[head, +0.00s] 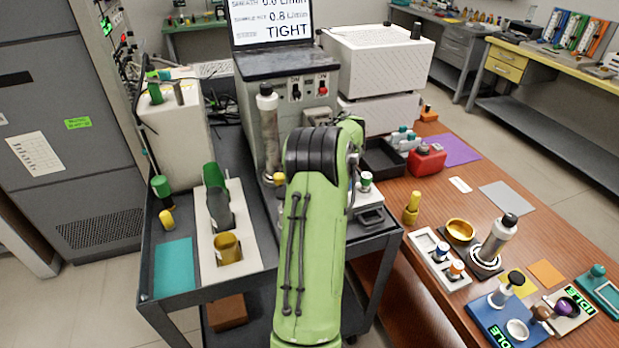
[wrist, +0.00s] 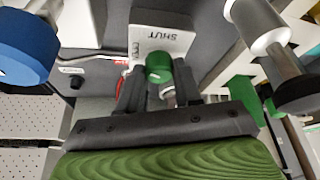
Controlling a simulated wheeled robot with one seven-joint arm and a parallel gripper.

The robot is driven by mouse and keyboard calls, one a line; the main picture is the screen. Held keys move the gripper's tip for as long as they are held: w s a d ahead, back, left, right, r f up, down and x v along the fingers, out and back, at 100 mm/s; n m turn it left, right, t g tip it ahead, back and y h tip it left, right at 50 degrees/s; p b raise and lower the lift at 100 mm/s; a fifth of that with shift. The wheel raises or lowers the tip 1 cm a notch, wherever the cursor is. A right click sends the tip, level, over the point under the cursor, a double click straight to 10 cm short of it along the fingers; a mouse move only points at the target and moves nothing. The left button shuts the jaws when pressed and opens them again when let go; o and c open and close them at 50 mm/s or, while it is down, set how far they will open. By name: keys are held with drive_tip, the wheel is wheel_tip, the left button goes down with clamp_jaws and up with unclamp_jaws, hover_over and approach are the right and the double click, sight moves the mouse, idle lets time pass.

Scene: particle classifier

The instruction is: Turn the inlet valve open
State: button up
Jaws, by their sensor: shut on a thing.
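In the wrist view a small green knob (wrist: 158,67), which I take to be the inlet valve, sits between the two dark fingers of my gripper (wrist: 160,88). The fingers are closed around it. A pale stem with a reddish ring shows just below the knob. Behind it is a white plate (wrist: 175,40) with the word SHUT, upside down in this view. In the head view my green arm hides the gripper and the valve.
A screen (head: 272,22) reads TIGHT above the instrument with a steel column (head: 268,135). A blue round knob (wrist: 25,48) and a silver cylinder (wrist: 265,40) flank my gripper. A wooden table (head: 408,262) with bottles and trays stands at right.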

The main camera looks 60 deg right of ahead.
drive_tip(key=n+y+p, duration=0.1)
drive_tip(key=n+p, duration=0.3)
drive_tip(key=shift+d+r+n+y, duration=0.1)
drive_tip(key=shift+d+n+y, duration=0.05)
drive_tip(key=shift+n+y, duration=0.2)
idle(0.4)
drive_tip(key=o, duration=1)
drive_tip(key=shift+o, duration=0.2)
drive_tip(key=p+v, duration=0.4)
drive_tip(key=v, duration=1.1)
drive_tip(key=shift+s+r+p, duration=0.25)
drive_tip(key=shift+s+p, duration=0.05)
drive_tip(key=shift+s, duration=0.05)
